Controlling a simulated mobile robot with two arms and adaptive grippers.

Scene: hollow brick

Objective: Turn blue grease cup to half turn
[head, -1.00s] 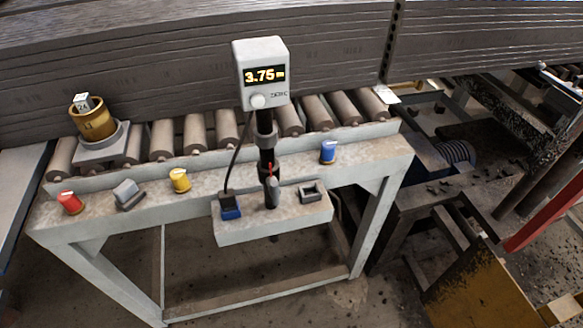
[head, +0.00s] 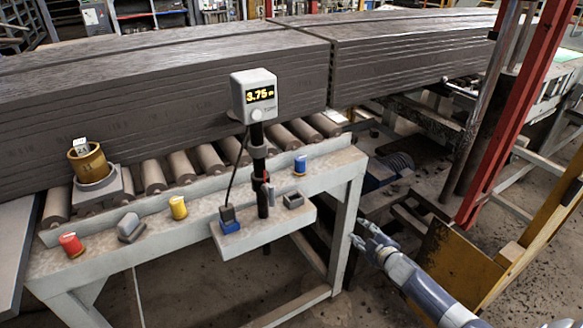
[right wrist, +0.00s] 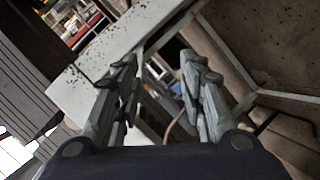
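The blue grease cup (head: 300,165) stands upright on the right part of the grey roller-table ledge (head: 330,172) in the head view. It has a pale mark on its top. A yellow cup (head: 178,207) and a red cup (head: 71,244) stand further left on the same ledge. My right gripper (head: 367,235) is to the right of the table leg, lower than the blue cup and apart from it. In the right wrist view its two fingers (right wrist: 155,75) are spread with nothing between them. My left gripper is not in view.
A grey block (head: 131,228) and a brass cylinder (head: 88,163) are further left. A red post (head: 500,130) and yellow frame (head: 530,235) stand at the right.

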